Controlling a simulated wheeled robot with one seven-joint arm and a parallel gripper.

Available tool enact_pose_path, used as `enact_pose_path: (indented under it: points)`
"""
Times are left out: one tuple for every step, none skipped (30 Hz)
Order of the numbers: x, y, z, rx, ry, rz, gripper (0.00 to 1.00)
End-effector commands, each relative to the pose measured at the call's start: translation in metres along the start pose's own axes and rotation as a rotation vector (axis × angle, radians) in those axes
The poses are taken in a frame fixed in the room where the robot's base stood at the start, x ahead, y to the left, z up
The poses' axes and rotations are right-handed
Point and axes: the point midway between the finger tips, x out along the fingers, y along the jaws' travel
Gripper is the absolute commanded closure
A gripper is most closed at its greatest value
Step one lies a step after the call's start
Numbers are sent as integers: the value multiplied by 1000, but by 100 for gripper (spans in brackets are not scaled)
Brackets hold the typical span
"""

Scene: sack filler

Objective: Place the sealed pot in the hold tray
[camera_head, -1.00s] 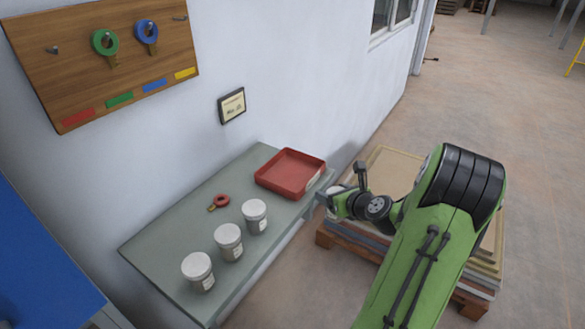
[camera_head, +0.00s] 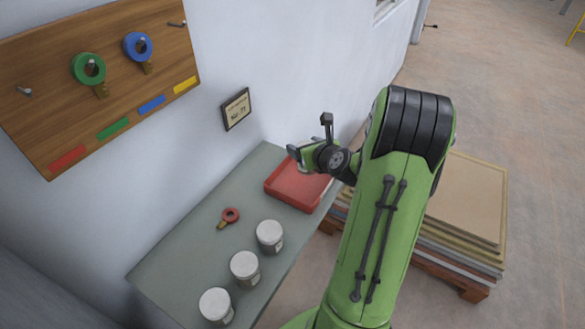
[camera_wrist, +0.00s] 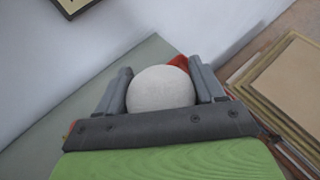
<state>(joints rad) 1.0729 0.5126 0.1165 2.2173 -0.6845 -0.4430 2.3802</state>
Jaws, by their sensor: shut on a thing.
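My gripper (camera_head: 298,157) is above the red tray (camera_head: 292,202) at the far end of the grey bench. In the wrist view my gripper (camera_wrist: 160,80) is shut on a pot with a round whitish lid (camera_wrist: 160,90), one finger on each side. The pot's lower part is hidden there, and my gripper and wrist mostly hide the pot in the head view. In the wrist view a red corner of the tray (camera_wrist: 179,62) shows just beyond the pot.
Several white-lidded pots (camera_head: 244,268) stand along the front of the bench (camera_head: 190,258). A red ring tag (camera_head: 230,215) lies behind them. A pegboard (camera_head: 100,70) with green and blue tags and a small sign (camera_head: 236,109) hang on the wall. Stacked sheets (camera_head: 465,205) lie on a pallet at right.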

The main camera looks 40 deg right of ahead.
Motion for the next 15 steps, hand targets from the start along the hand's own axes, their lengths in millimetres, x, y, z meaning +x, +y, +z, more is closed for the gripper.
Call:
enact_pose_path:
  points:
    - [0,0,-1,0,0,-1,63]
    - [1,0,-3,1,1,0,63]
    - [4,0,-9,3,2,1,63]
    - [7,0,-16,5,4,2,63]
    - [10,0,-23,5,4,2,63]
    - [15,0,-34,6,5,2,63]
    - [19,0,-40,5,4,1,63]
    - [22,0,-46,5,4,1,63]
    - [24,0,-52,5,3,1,63]
    - [26,0,-55,4,2,1,63]
    - [28,0,-58,3,1,1,63]
    - [30,0,-62,3,1,2,63]
    - [31,0,-65,4,2,2,63]
    - [33,0,-69,3,2,1,63]
    - [36,0,-76,4,2,1,63]
